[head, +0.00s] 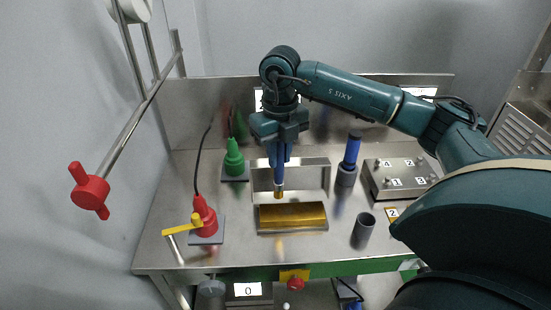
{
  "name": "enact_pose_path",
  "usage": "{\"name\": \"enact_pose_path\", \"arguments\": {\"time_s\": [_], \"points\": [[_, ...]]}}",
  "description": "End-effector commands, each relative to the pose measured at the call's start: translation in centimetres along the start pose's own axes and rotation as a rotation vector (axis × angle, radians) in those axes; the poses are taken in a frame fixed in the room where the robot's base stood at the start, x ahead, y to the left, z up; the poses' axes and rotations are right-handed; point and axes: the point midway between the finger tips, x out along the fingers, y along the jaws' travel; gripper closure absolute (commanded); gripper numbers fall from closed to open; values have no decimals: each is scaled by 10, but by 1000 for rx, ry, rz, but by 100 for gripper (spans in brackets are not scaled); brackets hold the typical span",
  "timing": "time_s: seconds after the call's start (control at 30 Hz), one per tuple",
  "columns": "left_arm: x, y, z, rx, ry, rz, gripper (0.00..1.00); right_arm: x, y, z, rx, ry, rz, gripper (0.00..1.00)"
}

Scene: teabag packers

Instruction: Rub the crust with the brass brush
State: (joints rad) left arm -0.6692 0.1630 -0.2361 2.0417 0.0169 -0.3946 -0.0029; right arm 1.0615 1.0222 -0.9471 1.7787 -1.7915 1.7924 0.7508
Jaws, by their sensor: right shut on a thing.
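My right gripper (279,150) points straight down near the middle of the steel bench and is shut on the brass brush (279,186). The brush has a blue handle and a brass-coloured lower end, and it hangs upright. Its tip is just above and behind the back edge of a golden-brown bar (293,215) in a steel holder; it appears apart from the bar. The bar's surface is brown and shiny; I cannot make out the crust as a separate patch on it. My left gripper is not in view.
A red fitting with a yellow lever (205,218) and a green fitting (234,160) stand left. A blue-handled tool (351,155) stands in a grey holder on the right. A dark open cup (363,231) and a numbered steel box (400,176) are further right.

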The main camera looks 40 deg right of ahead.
Motion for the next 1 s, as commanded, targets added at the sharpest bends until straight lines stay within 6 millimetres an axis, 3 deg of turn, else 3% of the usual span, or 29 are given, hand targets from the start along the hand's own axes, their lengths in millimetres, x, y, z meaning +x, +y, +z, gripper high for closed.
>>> {"name": "enact_pose_path", "arguments": {"time_s": [0.2, 0.8, 1.0], "points": [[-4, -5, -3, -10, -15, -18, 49, -18, -7, 1, 2, 0, 0, 100], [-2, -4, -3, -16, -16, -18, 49, -18, -8, 2, -4, 0, 0, 100], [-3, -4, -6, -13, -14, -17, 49, -19, -7, 10, -166, -1, 2, 100]]}}
